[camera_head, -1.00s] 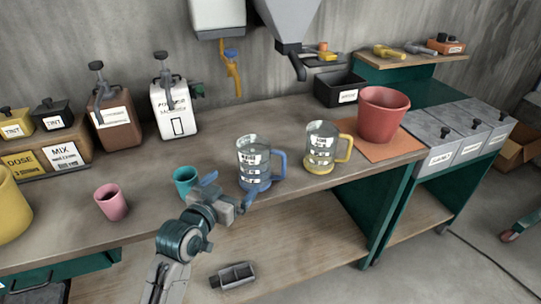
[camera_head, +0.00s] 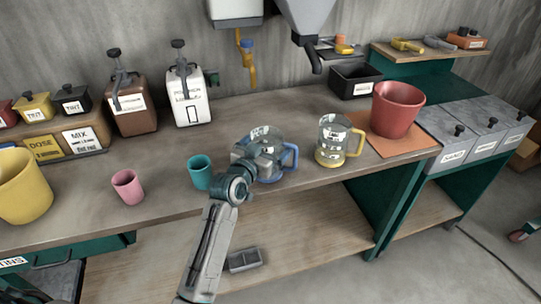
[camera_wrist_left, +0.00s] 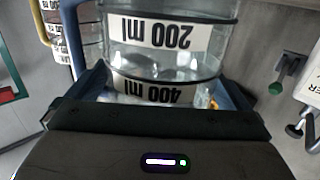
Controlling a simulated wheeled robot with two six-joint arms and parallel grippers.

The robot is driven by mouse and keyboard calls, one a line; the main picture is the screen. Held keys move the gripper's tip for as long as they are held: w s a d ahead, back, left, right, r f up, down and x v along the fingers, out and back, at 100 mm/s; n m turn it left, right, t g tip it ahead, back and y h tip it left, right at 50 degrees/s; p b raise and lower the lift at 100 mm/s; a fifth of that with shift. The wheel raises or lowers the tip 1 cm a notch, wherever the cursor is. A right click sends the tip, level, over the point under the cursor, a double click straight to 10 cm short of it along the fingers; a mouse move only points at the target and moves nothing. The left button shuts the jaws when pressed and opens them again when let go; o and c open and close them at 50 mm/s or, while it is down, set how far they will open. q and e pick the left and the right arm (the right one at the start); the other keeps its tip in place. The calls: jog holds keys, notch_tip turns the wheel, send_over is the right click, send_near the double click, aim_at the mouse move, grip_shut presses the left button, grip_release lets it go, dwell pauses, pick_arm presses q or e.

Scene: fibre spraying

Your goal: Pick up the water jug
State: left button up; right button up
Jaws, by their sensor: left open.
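A clear jug with a blue handle and blue base (camera_head: 268,138) stands on the workbench; it also shows upside down in the left wrist view (camera_wrist_left: 165,60) with 200 ml and 400 ml labels. A similar clear jug with a yellow handle (camera_head: 334,140) stands to its right. My left gripper (camera_head: 258,155) is open at the blue jug's near side and hides part of it. In the left wrist view its fingers (camera_wrist_left: 165,100) lie on either side of the jug; I cannot tell whether they touch it. My right gripper is not in view.
A teal cup (camera_head: 200,172) stands close left of my left gripper, and a pink cup (camera_head: 128,187) farther left. A red bucket (camera_head: 397,108) stands on an orange mat (camera_head: 413,146) at the right. A hopper spout (camera_head: 308,45) hangs above the back.

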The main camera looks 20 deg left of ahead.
pick_arm(q)
jog(key=shift+w, duration=0.1)
jog(key=shift+c, duration=0.4)
jog(key=c, duration=0.7)
jog(key=shift+c, duration=0.8)
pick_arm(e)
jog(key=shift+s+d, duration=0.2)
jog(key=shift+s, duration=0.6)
